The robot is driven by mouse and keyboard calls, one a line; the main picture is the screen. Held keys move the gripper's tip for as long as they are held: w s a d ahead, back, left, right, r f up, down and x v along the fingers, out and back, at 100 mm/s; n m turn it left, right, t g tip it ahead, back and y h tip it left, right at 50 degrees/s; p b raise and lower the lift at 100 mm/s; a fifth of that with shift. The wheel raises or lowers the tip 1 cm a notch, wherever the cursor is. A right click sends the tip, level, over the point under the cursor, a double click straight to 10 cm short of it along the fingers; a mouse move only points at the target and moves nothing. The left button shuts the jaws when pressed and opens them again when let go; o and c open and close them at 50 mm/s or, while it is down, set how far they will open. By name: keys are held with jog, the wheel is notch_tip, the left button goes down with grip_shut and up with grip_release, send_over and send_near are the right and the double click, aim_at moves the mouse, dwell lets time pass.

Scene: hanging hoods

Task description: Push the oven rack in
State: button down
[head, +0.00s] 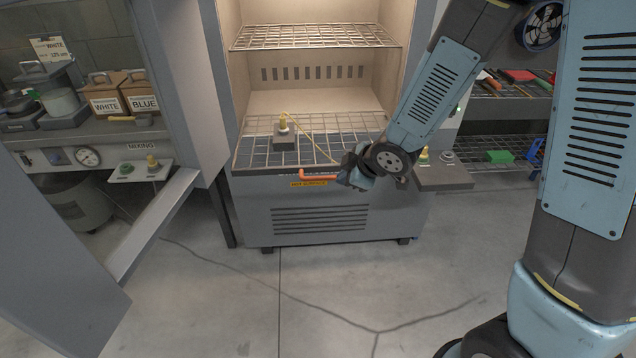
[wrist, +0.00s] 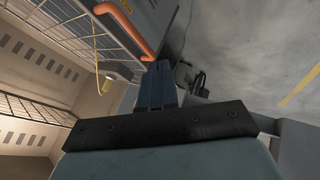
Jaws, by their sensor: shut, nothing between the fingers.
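The open oven (head: 310,98) stands at centre, lit inside. Its lower wire rack (head: 250,154) lies level at the bottom opening, with an orange handle (head: 318,179) at its front. A grey block with a yellow top (head: 284,138) stands on the rack, trailing a yellow cord. My gripper (head: 347,179) is shut and empty at the right end of the handle. In the wrist view, the shut fingers (wrist: 159,68) point at the end of the orange handle (wrist: 128,27), very close to it; I cannot tell whether they touch. The wire rack (wrist: 78,22) shows at upper left there.
An upper wire rack (head: 312,36) is inside the oven. A grey cabinet with labelled boxes (head: 104,100) stands left, its front (head: 150,225) jutting forward. A shelf with tools (head: 500,85) is at right. The cracked concrete floor (head: 300,300) in front is clear.

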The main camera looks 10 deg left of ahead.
jog(key=w+a+r+x, duration=0.1)
jog(key=x, duration=1.2)
jog(key=shift+a+r+n+g, duration=0.15)
jog(key=shift+a+n+g, duration=0.15)
jog(key=shift+n, duration=0.1)
jog(key=shift+w, duration=0.1)
